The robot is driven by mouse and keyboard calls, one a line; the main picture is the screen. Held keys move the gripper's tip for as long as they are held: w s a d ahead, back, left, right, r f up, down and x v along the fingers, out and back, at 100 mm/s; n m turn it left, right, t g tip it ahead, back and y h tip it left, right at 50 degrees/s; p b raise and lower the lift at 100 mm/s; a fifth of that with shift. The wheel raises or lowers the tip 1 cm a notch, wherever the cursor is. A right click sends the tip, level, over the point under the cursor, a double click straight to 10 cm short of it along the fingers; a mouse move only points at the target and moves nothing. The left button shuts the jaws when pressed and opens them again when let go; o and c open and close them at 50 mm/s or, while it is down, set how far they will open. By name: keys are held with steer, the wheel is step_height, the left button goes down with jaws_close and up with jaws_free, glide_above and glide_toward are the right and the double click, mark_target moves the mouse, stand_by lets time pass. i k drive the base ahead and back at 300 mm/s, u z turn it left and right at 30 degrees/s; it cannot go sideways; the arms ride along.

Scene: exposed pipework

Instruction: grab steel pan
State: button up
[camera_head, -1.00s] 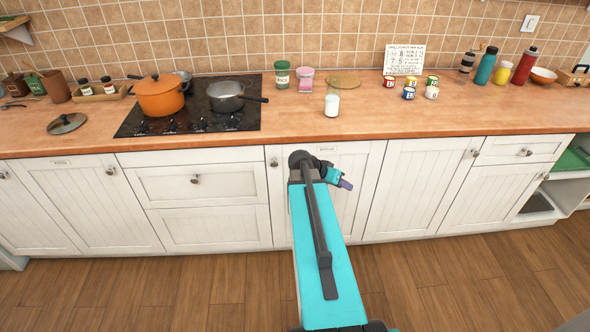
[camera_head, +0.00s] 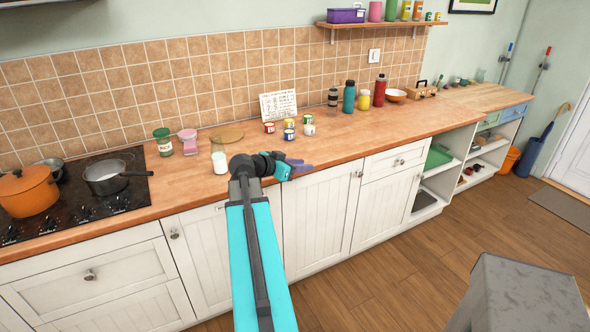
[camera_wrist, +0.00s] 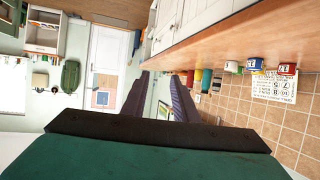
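The steel pan (camera_head: 105,177), grey with a dark handle pointing right, sits on the black cooktop (camera_head: 75,205) at the left of the head view. A second grey metal pot (camera_head: 50,165) is partly hidden behind the orange pot. My gripper (camera_head: 303,168) is at the counter's front edge, well to the right of the pan, and points right. In the wrist view, my gripper (camera_wrist: 158,88) has its two dark fingers apart with nothing between them. The pan is not in the wrist view.
An orange pot (camera_head: 27,191) stands left of the pan. A white jar (camera_head: 220,163), a green-lidded jar (camera_head: 163,142) and several small cans (camera_head: 289,129) stand on the counter (camera_head: 350,140). A grey block-like object (camera_head: 520,295) is at lower right. The floor (camera_head: 390,285) beside the cabinets looks clear.

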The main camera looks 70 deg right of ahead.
mark_target(112, 186)
steer(key=u, duration=1.15)
steer(key=i, duration=1.55)
steer(key=z, duration=0.7)
